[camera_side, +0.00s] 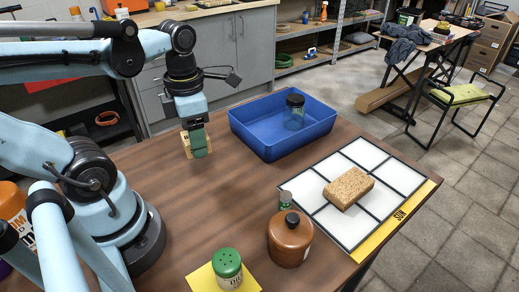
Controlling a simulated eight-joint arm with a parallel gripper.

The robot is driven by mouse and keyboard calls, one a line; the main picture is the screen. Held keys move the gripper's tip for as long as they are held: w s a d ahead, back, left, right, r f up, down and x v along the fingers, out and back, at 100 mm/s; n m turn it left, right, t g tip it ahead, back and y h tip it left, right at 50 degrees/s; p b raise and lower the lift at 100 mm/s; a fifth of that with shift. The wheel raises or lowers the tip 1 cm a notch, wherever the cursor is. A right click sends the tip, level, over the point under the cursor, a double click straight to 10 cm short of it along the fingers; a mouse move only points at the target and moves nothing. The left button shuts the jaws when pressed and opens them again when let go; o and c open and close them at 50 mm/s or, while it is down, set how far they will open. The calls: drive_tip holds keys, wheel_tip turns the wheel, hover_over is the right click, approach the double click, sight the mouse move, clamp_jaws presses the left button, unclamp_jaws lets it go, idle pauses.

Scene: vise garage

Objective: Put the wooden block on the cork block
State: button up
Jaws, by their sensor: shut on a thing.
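The wooden block (185,143) is a pale piece, partly hidden behind the green fingers of my gripper (197,146). My gripper points down and is shut on the wooden block at the left of the blue bin. I cannot tell how far the block is above the table. The cork block (349,188) is a brown speckled brick. It lies on the white gridded board (330,222) at the right of the table, well apart from my gripper. The top of the cork block is bare.
A blue bin (252,143) with a glass jar (294,112) inside stands between my gripper and the board. A brown lidded pot (290,240), a small grey-green cylinder (286,200) and a green-topped shaker (228,268) stand near the front. The table's middle is clear.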

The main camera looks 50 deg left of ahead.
drive_tip(key=w+d+r+m, duration=0.5)
drive_tip(key=w+d+m, duration=0.3)
drive_tip(key=w+d, duration=0.3)
drive_tip(key=w+d+f+m, duration=0.1)
drive_tip(key=w+d+m, duration=0.25)
drive_tip(key=d, duration=0.55)
drive_tip(key=w+d+f+m, duration=0.15)
drive_tip(key=d+m, duration=0.25)
drive_tip(key=d, duration=0.5)
hover_over(351, 183)
wheel_tip(351, 183, down, 6)
drive_tip(key=shift+s, duration=0.15)
drive_tip(key=shift+f, duration=2.1)
